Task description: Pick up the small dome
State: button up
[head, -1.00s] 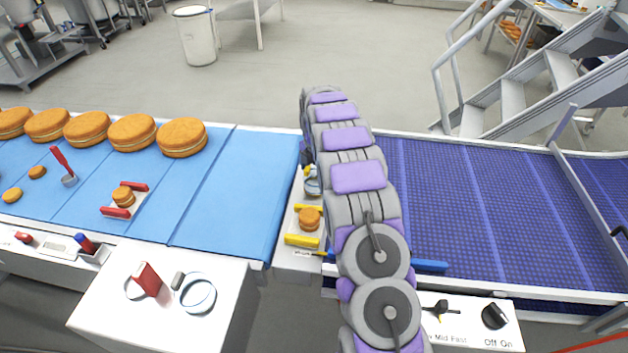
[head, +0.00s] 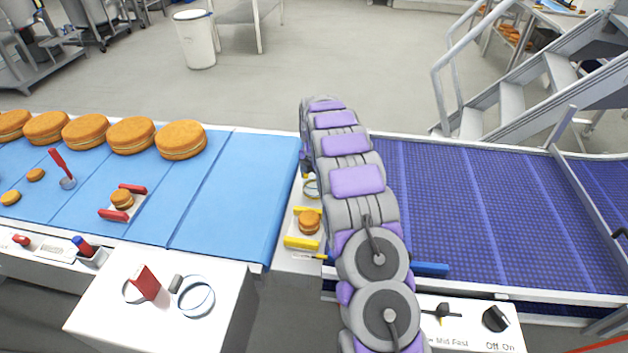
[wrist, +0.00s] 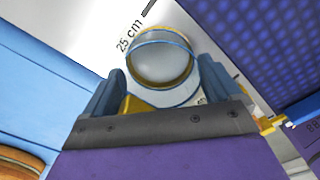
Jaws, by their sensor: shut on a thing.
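The small dome (wrist: 160,62) is clear and round with a blue and yellowish rim. In the wrist view it sits between the two blue fingers of my gripper (wrist: 162,85), which is shut on it. A white surface with a "25 cm" marking lies behind it; I cannot tell whether the dome touches that surface. In the head view the dome (head: 311,187) shows partly, beside my arm, on the narrow white strip between the two belts. My arm hides most of the gripper there.
A small filled round (head: 308,223) sits between yellow bars (head: 302,243) on the white strip, just nearer than the dome. The light blue belt (head: 235,200) at left carries several large rounds (head: 181,140). The dark blue belt (head: 460,210) at right is clear.

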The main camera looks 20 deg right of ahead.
aim_at(314, 179)
jog(key=shift+r, duration=0.15)
jog(key=r+p, duration=0.1)
jog(key=r, duration=0.2)
jog(key=r+p, duration=0.1)
jog(key=r, duration=0.3)
jog(key=r+p, duration=0.2)
jog(key=r, duration=0.1)
jog(key=shift+s+a+r, duration=0.35)
jog(key=shift+s+r, duration=0.05)
jog(key=s+a+r+p, duration=0.3)
jog(key=s+a+p, duration=0.6)
jog(key=s+p, duration=0.4)
jog(key=shift+r, duration=0.2)
jog(key=shift+s, duration=0.1)
